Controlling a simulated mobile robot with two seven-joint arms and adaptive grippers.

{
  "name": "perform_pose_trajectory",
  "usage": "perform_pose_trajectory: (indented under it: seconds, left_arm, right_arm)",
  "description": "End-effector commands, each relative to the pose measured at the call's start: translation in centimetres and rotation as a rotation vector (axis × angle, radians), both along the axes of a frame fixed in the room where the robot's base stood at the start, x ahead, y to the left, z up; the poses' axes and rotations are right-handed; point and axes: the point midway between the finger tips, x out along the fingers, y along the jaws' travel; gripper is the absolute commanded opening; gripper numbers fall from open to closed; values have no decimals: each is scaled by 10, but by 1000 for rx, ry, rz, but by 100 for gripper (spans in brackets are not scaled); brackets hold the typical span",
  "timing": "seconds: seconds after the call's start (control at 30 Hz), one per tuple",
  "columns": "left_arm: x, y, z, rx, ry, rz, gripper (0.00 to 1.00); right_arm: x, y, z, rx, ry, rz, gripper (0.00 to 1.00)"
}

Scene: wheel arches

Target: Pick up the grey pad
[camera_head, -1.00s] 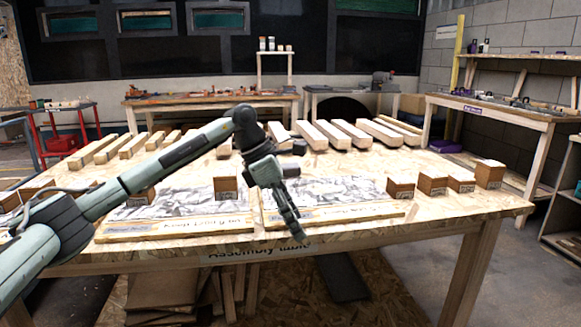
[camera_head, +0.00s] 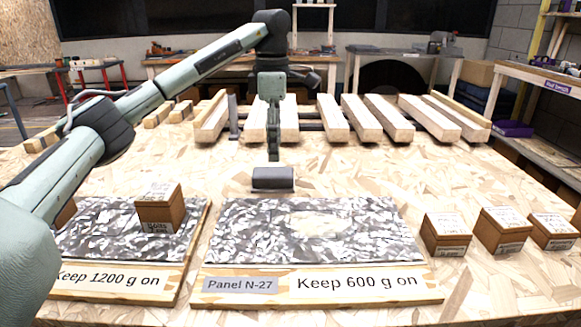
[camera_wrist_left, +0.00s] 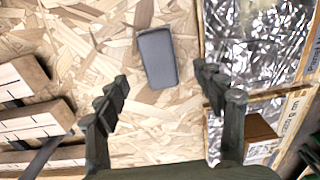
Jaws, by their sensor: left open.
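The grey pad (camera_head: 273,179) is a small dark grey block with rounded edges. It lies on the wooden table just behind the middle panel. In the left wrist view the pad (camera_wrist_left: 157,57) lies flat beyond my fingertips, between their lines. My left gripper (camera_head: 273,155) points down in the head view, above and close to the pad. In the left wrist view its fingers (camera_wrist_left: 163,90) are spread apart with nothing between them. Whether the fingertips touch the pad cannot be told from the head view; the wrist view shows them apart. My right gripper is not in view.
The panel marked "Keep 600 g on" (camera_head: 317,230) lies in front of the pad. The "Keep 1200 g on" panel (camera_head: 90,240) at left bears a box (camera_head: 160,208). Several boxes (camera_head: 446,233) stand at right. Wooden beams (camera_head: 385,118) lie behind. Bare table surrounds the pad.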

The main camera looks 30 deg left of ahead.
Motion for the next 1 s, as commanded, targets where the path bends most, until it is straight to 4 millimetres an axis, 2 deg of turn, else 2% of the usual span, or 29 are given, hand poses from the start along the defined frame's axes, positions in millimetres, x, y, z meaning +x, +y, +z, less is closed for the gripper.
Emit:
perform_pose_trajectory:
  seconds: [0.37, 0.6, 0.9, 0.93, 1.0]
  left_arm:
    - [-2, 4, -38, 6, 6, 2, 69]
    - [-2, 7, -71, 5, 5, 1, 69]
    - [-2, 6, -78, 5, 2, 1, 69]
    - [-2, 6, -77, 5, 2, 1, 68]
    - [-2, 6, -77, 5, 2, 1, 59]
  right_arm:
    - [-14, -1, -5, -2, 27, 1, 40]
    - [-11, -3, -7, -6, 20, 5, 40]
    - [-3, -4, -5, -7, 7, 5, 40]
    - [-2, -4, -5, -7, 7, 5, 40]
    - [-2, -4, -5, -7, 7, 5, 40]
